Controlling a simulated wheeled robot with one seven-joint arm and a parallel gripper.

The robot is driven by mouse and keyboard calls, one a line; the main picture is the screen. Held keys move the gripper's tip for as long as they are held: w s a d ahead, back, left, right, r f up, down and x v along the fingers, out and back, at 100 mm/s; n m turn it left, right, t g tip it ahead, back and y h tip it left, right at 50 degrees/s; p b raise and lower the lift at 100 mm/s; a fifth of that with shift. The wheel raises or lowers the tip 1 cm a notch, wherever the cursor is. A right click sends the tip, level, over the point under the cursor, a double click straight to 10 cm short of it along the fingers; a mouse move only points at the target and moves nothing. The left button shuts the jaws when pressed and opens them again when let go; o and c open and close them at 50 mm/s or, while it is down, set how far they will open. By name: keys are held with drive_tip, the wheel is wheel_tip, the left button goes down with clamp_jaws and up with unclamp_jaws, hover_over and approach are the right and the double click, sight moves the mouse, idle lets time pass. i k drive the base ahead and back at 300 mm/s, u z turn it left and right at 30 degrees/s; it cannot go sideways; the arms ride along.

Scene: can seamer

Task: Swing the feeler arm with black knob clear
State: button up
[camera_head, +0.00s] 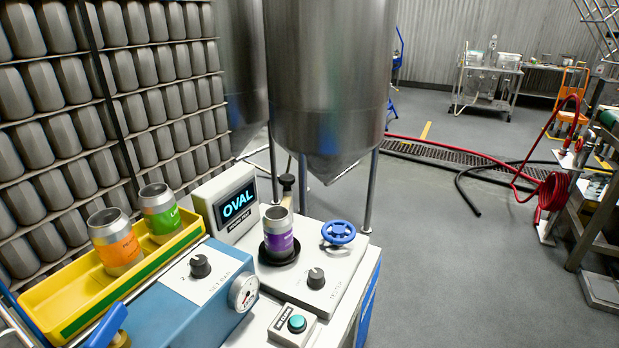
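The black knob (287,181) stands upright behind the purple-labelled can (279,236) on the seamer's white top. A short stem shows below the knob; the rest of the feeler arm is hidden behind the can, so I cannot tell whether it touches the can. The can is open-topped and stands upright on a round black base (279,257). A display (238,204) left of the can reads "OVAL". My gripper is not in view.
A blue handwheel (338,232), a black dial (316,278) and a teal button (297,323) surround the can. A yellow tray (66,329) holds orange- and green-labelled cans at left. A blue housing with a gauge (243,293) stands in front. A steel tank (328,80) rises behind.

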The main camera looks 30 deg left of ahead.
sight(286, 180)
drive_tip(key=z, duration=0.4)
drive_tip(key=i, duration=1.4)
drive_tip(key=u, duration=2.9)
